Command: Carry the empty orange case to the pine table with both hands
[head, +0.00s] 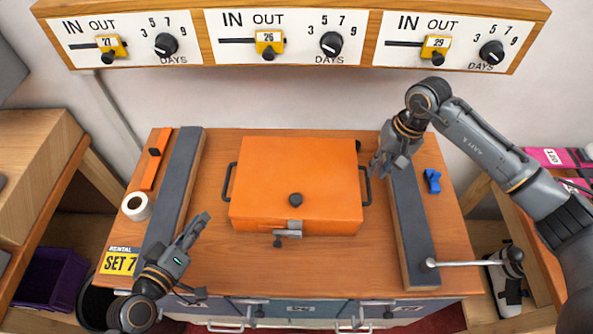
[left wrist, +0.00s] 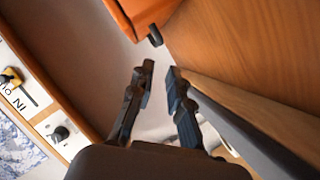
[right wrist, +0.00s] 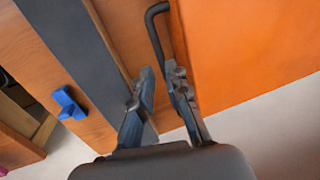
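The orange case (head: 294,180) lies flat and closed on the wooden bench, so its inside is hidden. It has a dark handle on its left side (head: 227,182) and one on its right side (head: 366,187). My left gripper (head: 201,222) is open and empty, left of the case's front corner and apart from the left handle. My right gripper (head: 378,168) is open beside the right handle. In the right wrist view that handle (right wrist: 153,28) runs down towards the fingertips; I see no grip on it. I cannot tell which surface is the pine table.
Long grey-topped rails (head: 173,190) and (head: 411,225) flank the case. A tape roll (head: 136,206), a yellow card (head: 119,262) and a blue piece (head: 432,180) lie outside them. A dial panel (head: 290,40) hangs behind. Pale wooden furniture (head: 35,165) stands left.

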